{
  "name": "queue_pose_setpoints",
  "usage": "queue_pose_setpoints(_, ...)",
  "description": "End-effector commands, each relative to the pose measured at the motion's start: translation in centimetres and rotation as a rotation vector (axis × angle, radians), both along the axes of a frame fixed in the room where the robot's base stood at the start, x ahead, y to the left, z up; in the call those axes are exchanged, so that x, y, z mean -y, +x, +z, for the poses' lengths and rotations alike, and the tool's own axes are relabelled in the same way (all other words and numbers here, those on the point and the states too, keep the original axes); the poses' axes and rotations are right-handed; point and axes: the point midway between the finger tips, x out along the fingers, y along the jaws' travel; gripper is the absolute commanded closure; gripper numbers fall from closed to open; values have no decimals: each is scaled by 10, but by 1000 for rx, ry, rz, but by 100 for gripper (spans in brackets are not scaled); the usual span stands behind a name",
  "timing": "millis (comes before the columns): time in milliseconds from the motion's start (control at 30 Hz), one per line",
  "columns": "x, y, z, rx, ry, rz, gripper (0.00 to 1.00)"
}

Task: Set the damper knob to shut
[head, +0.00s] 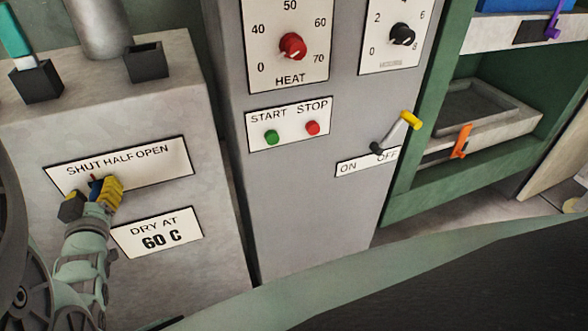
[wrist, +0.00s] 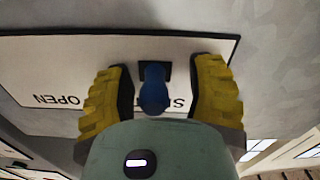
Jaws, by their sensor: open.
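The damper plate (head: 150,173) is white and marked SHUT, HALF and OPEN, on the front of the grey cabinet at left. It shows upside down in the wrist view (wrist: 60,75). The blue damper knob (wrist: 154,90) sticks out from a black mount, between my fingers with a gap on each side. In the head view, the knob (head: 96,187) is mostly hidden by my gripper, and a small red mark shows above it. I cannot tell its setting. My gripper (head: 91,198) is open, its yellow-padded fingers around the knob; it fills the wrist view's middle (wrist: 163,92).
The grey panel to the right carries a red heat knob (head: 292,46), a black knob (head: 402,34), green START (head: 271,137) and red STOP (head: 312,128) buttons, and a yellow-ended ON/OFF lever (head: 409,120). Green shelving (head: 440,197) stands further right.

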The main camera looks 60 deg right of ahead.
Motion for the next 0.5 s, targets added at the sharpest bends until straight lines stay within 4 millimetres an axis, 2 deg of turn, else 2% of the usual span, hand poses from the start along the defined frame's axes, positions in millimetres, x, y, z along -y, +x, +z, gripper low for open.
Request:
queue_pose_setpoints(267, -3, -4, 0, 2, 0, -1, 45)
queue_pose_setpoints(500, -22, -30, -1, -2, 1, 3, 45)
